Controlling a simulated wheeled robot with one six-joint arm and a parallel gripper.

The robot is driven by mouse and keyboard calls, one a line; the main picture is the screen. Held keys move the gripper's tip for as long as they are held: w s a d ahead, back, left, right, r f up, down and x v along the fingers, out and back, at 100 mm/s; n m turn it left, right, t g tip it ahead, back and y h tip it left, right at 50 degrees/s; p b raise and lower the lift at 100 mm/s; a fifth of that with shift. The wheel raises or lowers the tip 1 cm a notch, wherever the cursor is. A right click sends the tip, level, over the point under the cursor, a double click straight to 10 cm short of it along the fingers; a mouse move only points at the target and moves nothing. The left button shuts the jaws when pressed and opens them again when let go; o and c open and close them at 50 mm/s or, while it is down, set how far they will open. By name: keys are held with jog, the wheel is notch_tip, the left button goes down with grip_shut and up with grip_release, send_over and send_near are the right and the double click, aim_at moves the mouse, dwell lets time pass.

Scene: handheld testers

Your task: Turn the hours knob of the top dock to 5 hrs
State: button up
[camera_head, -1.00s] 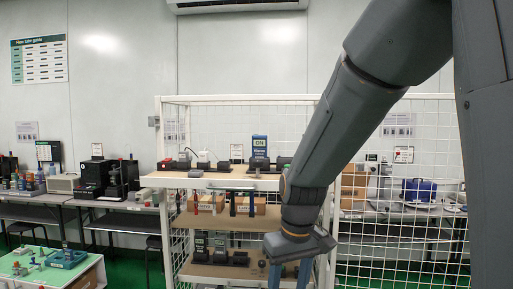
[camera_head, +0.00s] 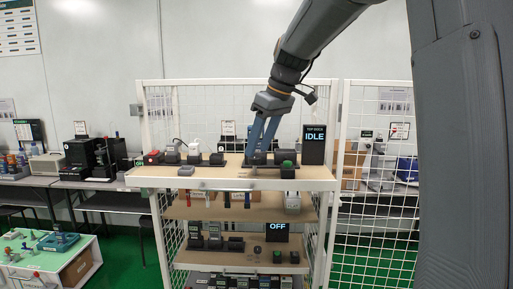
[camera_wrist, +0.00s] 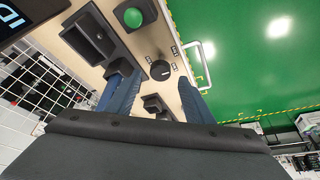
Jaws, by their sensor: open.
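The top dock's display (camera_head: 314,145) reads "TOP DOCK IDLE" at the right end of the top shelf. A round black knob (camera_wrist: 160,70) with small labels around it shows in the wrist view, on a tan board; its setting is too small to read. A green dome button (camera_wrist: 133,18) sits beside it, and also shows in the head view (camera_head: 288,163). My gripper (camera_head: 259,151) has two blue fingers pointing down over the top shelf. In the wrist view the open gripper (camera_wrist: 157,77) has its fingertips on either side of the knob, with nothing held; contact cannot be told.
Black dock housings (camera_wrist: 92,38) stand close to the fingers. Several small devices (camera_head: 172,154) line the top shelf (camera_head: 150,180). A lower dock's display (camera_head: 278,227) reads "OFF". A white handle (camera_wrist: 203,50) runs along the shelf edge, with open green floor beyond.

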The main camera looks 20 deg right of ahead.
aim_at(255, 165)
jog(key=shift+p+x, duration=0.35)
jog(key=shift+x, duration=1.05)
jog(key=c, duration=1)
jog(key=shift+c, duration=0.2)
jog(key=shift+m, duration=0.3)
jog(key=m, duration=0.2)
jog(key=m+h, duration=0.1)
jog(key=m+t+h+p, duration=0.1)
jog(key=m, duration=0.1)
jog(key=shift+s+a+m, duration=0.1)
jog(key=shift+a+m, duration=0.15)
jog(key=shift+m, duration=0.05)
jog(key=m+h, duration=0.2)
jog(key=m, duration=0.3)
jog(key=shift+a, duration=0.15)
jog(key=shift+m+h, duration=0.3)
jog(key=shift+m, duration=0.1)
